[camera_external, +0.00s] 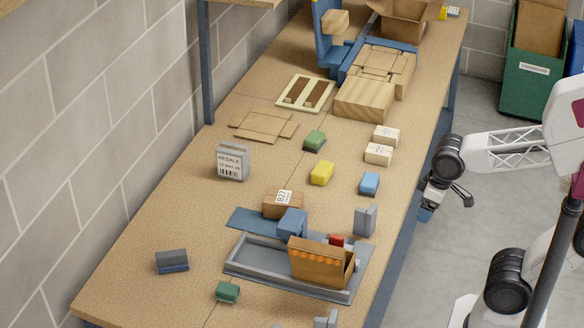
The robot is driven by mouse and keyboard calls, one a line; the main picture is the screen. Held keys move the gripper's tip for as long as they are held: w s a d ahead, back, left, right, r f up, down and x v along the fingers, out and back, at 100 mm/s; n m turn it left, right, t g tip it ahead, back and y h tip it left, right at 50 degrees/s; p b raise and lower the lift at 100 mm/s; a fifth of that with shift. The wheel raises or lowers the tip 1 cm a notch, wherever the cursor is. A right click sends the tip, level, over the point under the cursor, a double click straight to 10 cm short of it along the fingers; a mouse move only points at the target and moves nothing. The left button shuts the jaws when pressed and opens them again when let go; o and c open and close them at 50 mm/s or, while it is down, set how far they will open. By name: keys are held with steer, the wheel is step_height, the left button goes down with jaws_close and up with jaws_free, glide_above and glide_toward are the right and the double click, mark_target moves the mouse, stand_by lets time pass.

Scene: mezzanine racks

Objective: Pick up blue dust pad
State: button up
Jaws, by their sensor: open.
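A small light-blue block (369,183), which looks like the blue dust pad, lies on the table near its right edge. A grey and dark-blue block (172,261) lies at the front left of the table; I cannot tell for sure which of the two is named the dust pad. My gripper (447,204) is open and empty, off to the right of the table edge. It is apart from the light-blue block, to its right. Nothing hides that block.
A grey tray (258,271) bears an open brown box (318,264). The front-left table is mostly clear.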

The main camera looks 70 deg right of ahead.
steer(key=c, duration=0.3)
steer(key=w+a+m+t+y, duration=0.1)
steer(key=w+a+m+y, duration=0.3)
steer(key=w, duration=0.7)
steer(key=w+a+m+t+y, duration=0.15)
steer(key=w+a+m, duration=0.35)
steer(key=w, duration=0.6)
steer(key=w+a+m+y, duration=0.35)
steer(key=w+a, duration=0.25)
steer(key=w, duration=0.6)
steer(key=w+a+f+m+t, duration=0.1)
steer(key=w+f+m+t, duration=0.1)
steer(key=w+f+m, duration=0.3)
steer(key=w+a+f+m+t, duration=0.1)
steer(key=w+f+m, duration=0.4)
steer(key=w, duration=0.7)
steer(key=w+a+f+m+t+h, duration=0.1)
steer(key=w+f+m+t, duration=0.2)
steer(key=w+f+m, duration=0.3)
steer(key=shift+w+a+f, duration=0.1)
steer(key=shift+w+f, duration=0.15)
steer(key=shift+w, duration=0.45)
steer(key=shift+w+f, duration=0.25)
steer(key=shift+w, duration=0.4)
steer(key=shift+w+f+m, duration=0.25)
steer(key=shift+w+f, duration=0.1)
steer(key=shift+f, duration=0.1)
